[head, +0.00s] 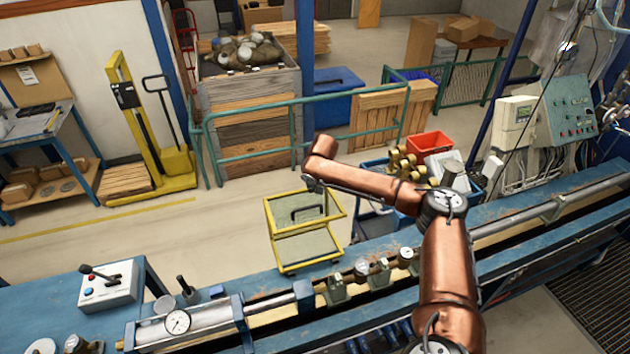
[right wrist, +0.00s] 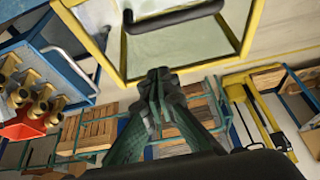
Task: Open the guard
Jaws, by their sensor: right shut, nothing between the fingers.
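The guard (head: 267,222) is a yellow frame with clear panels, standing at the far edge of the blue bench, in the middle of the head view. A black handle (head: 308,212) is on its upper panel. In the right wrist view the yellow frame (right wrist: 247,32) and the black handle (right wrist: 175,18) fill the top. My right gripper (head: 314,186) is at the guard's upper edge, just above the handle in the head view. It is shut and empty, its fingertips (right wrist: 158,74) apart from the handle in the wrist picture. My left gripper is out of view.
A row of brass meters (head: 380,273) lies along the blue bench (head: 265,284) in front of the guard. A clamp cylinder with a gauge (head: 178,321) and a control box (head: 108,285) are at the left. A red bin (head: 428,144) stands behind my right arm.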

